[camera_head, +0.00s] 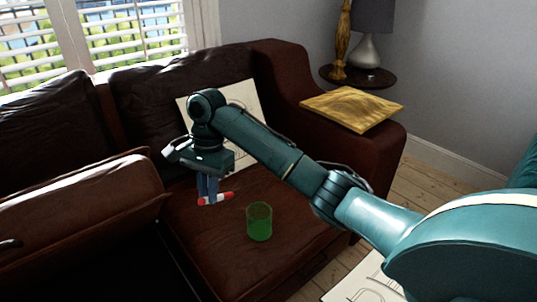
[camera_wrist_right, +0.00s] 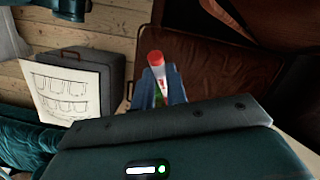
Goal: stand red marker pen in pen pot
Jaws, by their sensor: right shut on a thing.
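The red marker pen (camera_head: 215,198) is red and white and lies roughly level between the fingers of my right gripper (camera_head: 208,193). The gripper is shut on it and holds it over the sofa seat. In the right wrist view the pen (camera_wrist_right: 155,65) shows between the blue fingers (camera_wrist_right: 158,88), its red end pointing away. The pen pot (camera_head: 259,222) is a green see-through cup standing upright on the seat, to the right of the pen and apart from it. A bit of green shows behind the pen in the wrist view. My left gripper is out of view.
The brown leather sofa (camera_head: 190,240) has a back behind and arms at both sides. A drawing sheet (camera_head: 245,95) leans on the backrest. A yellow wooden board (camera_head: 351,108) lies on the right arm. A side table (camera_head: 358,78) with a lamp stands behind.

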